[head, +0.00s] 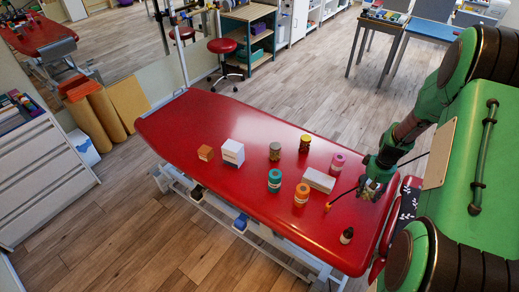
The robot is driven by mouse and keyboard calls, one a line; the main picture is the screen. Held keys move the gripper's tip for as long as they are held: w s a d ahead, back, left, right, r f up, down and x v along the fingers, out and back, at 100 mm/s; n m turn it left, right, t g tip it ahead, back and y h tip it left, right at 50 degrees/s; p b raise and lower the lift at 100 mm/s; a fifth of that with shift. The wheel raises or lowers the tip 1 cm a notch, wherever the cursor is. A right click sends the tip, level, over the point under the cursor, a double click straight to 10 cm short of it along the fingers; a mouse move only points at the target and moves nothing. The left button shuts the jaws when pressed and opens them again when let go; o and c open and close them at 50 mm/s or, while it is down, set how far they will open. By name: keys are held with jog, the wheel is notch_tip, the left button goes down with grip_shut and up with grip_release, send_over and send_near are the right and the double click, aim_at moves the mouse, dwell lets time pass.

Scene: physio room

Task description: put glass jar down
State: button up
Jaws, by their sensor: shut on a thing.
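My gripper (371,188) is over the right part of the red treatment table (215,119), pointing down. It is shut on a small pale, glassy thing, which I take to be the glass jar; the fingers mostly hide it. I cannot tell whether it touches the table top. Two small jars with yellowish lids, one darker (275,151) and one amber (305,143), stand upright further left on the table.
A teal tub (275,181), an orange tub (301,194), a pink tub (338,162), a white box (318,180), a white carton (232,152), a brown box (205,153) and a dark bottle (346,236) stand on the table. A thin dark rod with an orange tip (327,207) is left of my gripper.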

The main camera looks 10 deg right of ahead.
jog(key=w+a+r+n+p, duration=0.25)
jog(key=w+a+n, duration=0.25)
jog(key=w+a, duration=0.45)
jog(key=w+a+r+n+p, duration=0.2)
jog(key=w+a+n+p, duration=0.35)
jog(key=a, duration=0.75)
jog(key=w+a+r+n+p, duration=0.1)
jog(key=w+a+n+p, duration=0.1)
jog(key=a, duration=1.1)
jog(key=w+a+r+n+p, duration=0.1)
jog(key=w+a+n, duration=0.4)
jog(key=a, duration=0.8)
jog(key=shift+a+r+p, duration=0.4)
jog(key=shift+p, duration=0.4)
jog(key=shift+w, duration=0.25)
send_over(232, 146)
jog(key=shift+w+d+f, duration=0.1)
jog(key=shift+w+f, duration=0.1)
jog(key=shift+f, duration=0.5)
jog(key=shift+f, duration=0.1)
jog(key=shift+f+p, duration=0.4)
jog(key=shift+f, duration=1.25)
jog(key=shift+f, duration=0.1)
